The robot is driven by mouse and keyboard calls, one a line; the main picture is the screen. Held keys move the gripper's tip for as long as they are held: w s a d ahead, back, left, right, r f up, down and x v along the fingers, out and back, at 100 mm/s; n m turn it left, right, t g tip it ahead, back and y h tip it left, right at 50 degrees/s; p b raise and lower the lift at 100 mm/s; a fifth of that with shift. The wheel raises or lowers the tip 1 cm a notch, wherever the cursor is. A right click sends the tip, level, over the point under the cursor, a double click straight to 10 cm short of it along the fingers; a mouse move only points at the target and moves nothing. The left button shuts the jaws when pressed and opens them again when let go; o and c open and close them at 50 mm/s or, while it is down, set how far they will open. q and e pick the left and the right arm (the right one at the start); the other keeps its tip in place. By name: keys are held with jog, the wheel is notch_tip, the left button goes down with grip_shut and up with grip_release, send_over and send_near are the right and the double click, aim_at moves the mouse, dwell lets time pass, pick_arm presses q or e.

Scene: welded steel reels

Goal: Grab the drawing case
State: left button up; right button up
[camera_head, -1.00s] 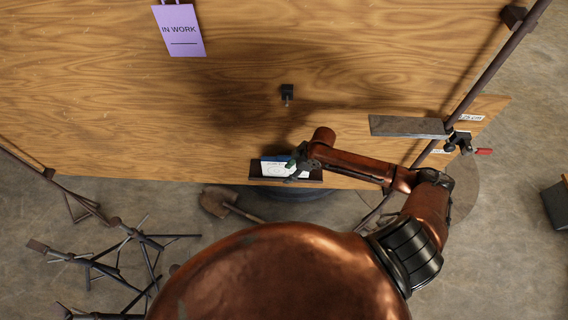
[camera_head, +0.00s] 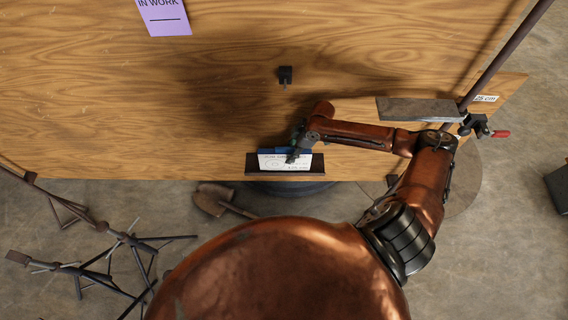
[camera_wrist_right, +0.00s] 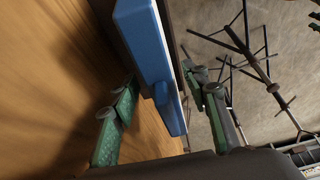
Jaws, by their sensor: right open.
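The drawing case (camera_head: 270,161) is a flat blue case with a white label. It stands in a dark brown holder (camera_head: 253,169) at the table's near edge. My right gripper (camera_head: 296,146) is over the case and hides part of it. In the right wrist view the blue case (camera_wrist_right: 148,45) lies between the two green fingers of my right gripper (camera_wrist_right: 166,98), which are apart. One finger is on the table side of it and the other on the floor side. I cannot tell whether either finger touches it. My left gripper is not in view.
The wooden table (camera_head: 170,95) carries a small black block (camera_head: 285,75) and a purple "IN WORK" sign (camera_head: 165,15). A clamp with a red handle (camera_head: 485,130) and a grey plate (camera_head: 420,110) are at the right. A shovel (camera_head: 212,199) and dark metal stands (camera_head: 125,250) are on the floor.

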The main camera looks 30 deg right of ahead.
aim_at(285, 159)
jog(key=p+x, duration=0.1)
jog(key=x, duration=0.5)
jog(key=shift+s+f, duration=0.1)
jog(key=shift+f, duration=0.2)
jog(key=shift+c, duration=0.4)
grip_shut()
